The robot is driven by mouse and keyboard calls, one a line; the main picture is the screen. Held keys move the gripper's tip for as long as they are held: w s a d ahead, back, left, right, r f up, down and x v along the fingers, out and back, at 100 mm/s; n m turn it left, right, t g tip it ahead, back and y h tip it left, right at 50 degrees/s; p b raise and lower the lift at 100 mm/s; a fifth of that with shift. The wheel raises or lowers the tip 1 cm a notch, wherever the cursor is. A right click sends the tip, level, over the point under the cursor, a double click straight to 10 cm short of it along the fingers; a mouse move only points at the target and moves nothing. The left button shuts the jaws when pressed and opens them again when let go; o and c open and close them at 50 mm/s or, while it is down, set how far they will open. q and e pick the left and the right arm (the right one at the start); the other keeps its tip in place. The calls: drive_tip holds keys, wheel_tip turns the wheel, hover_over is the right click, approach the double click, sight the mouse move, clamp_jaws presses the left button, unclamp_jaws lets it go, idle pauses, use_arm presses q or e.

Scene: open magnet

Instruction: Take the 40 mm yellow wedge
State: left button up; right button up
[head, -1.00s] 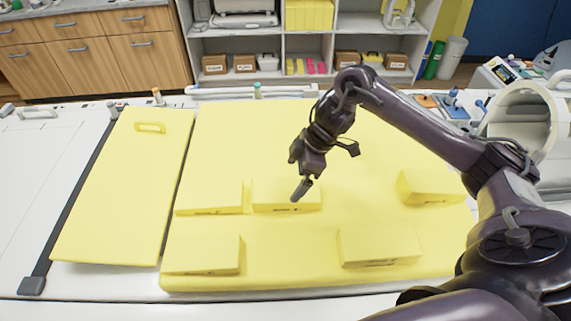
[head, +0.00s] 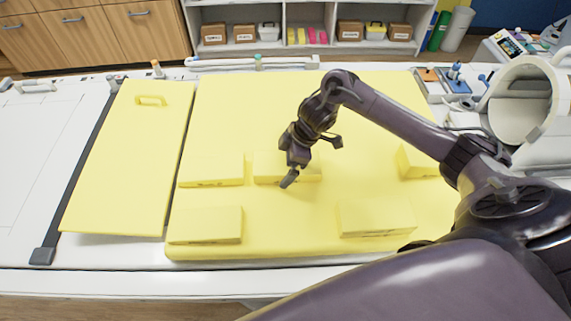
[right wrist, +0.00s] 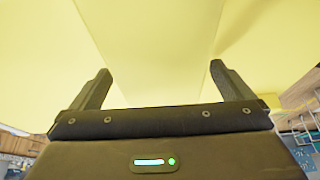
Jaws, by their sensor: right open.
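Several yellow wedges lie on a yellow pad (head: 300,222): a back left wedge (head: 210,171), a back middle wedge (head: 266,166), a back right wedge (head: 417,163), a front left wedge (head: 205,224) and a front right wedge (head: 376,216). Their markings are too small to read, so I cannot tell which is 40 mm. My right gripper (head: 288,181) is at the back middle wedge, covering part of it; contact cannot be told. In the right wrist view my right gripper (right wrist: 160,85) is open, with a pale yellow surface between and beyond its fingers. My left gripper is not in view.
A flat yellow panel with a handle (head: 130,160) lies left of the pad. A white ring-shaped device (head: 520,100) and a small blue tray (head: 455,85) stand at the right. Shelves with boxes (head: 300,35) are behind. The pad's back part is clear.

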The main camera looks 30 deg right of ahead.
drive_tip(key=c, duration=0.7)
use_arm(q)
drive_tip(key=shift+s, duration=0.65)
use_arm(e)
drive_tip(key=c, duration=0.3)
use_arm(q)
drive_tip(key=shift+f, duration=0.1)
use_arm(e)
drive_tip(key=shift+r, duration=0.15)
